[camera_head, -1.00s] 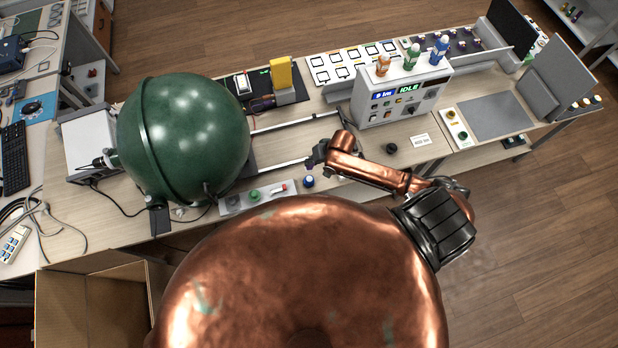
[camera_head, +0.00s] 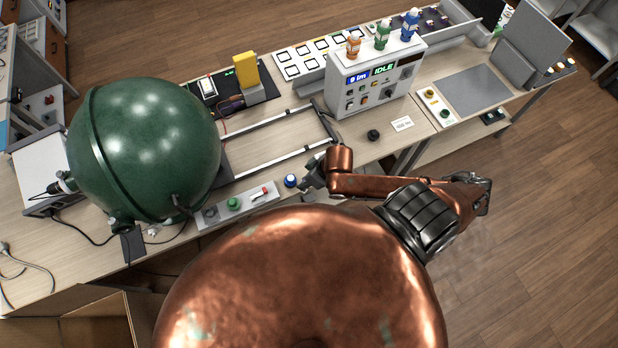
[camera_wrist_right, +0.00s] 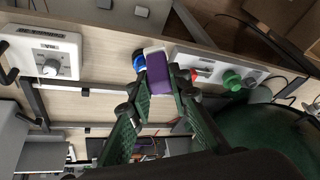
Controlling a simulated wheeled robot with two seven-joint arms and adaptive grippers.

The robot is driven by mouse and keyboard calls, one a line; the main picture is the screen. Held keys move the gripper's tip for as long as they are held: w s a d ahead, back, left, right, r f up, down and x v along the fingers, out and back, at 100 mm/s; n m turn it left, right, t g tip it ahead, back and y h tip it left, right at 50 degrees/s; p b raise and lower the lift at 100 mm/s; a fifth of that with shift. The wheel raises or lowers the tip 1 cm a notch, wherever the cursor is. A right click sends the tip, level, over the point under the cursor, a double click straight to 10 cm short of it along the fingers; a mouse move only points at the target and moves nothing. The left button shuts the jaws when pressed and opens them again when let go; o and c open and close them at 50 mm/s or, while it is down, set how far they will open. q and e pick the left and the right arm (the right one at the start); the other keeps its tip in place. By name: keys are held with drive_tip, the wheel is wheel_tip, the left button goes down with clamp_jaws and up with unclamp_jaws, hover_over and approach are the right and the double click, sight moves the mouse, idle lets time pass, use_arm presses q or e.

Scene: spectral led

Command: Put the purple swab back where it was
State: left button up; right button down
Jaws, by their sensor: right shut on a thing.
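My right gripper (camera_wrist_right: 160,100) is shut on a purple piece with a white end (camera_wrist_right: 157,68), which I take to be the purple swab. Its two green fingers press on either side of it in the right wrist view. In the head view the right gripper (camera_head: 314,172) hangs over the front part of the bench, just right of a blue button (camera_head: 291,181); the piece is too small to make out there. Several small purple items (camera_head: 432,20) stand in the grey tray (camera_head: 462,40) at the back.
The green sphere (camera_head: 145,150) stands on the left of the bench. A control strip (camera_head: 237,206) lies along the front edge. The white IDLE box (camera_head: 375,85) carries several bottles and stands behind my right arm. A small black knob (camera_head: 373,134) is in front of it.

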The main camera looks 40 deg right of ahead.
use_arm(q)
drive_tip(key=shift+f+b, duration=1.4)
drive_tip(key=shift+f, duration=0.6)
use_arm(e)
drive_tip(key=shift+w+d+f+n, duration=0.4)
drive_tip(key=shift+w+d+f, duration=0.85)
drive_tip(key=shift+f, duration=0.75)
drive_tip(key=shift+w+d+f+n, duration=0.4)
drive_tip(key=shift+w+d+f, duration=0.85)
drive_tip(key=shift+f, duration=0.8)
drive_tip(key=shift+w+d+f+n, duration=0.4)
drive_tip(key=shift+w+d+f, duration=0.55)
drive_tip(key=shift+d+f, duration=0.8)
drive_tip(key=shift+a+f, duration=0.3)
drive_tip(key=c, duration=2.2)
unclamp_jaws()
drive_tip(key=shift+f, duration=0.1)
drive_tip(key=shift+c, duration=0.2)
drive_tip(key=o, duration=0.4)
drive_tip(key=shift+o, duration=0.2)
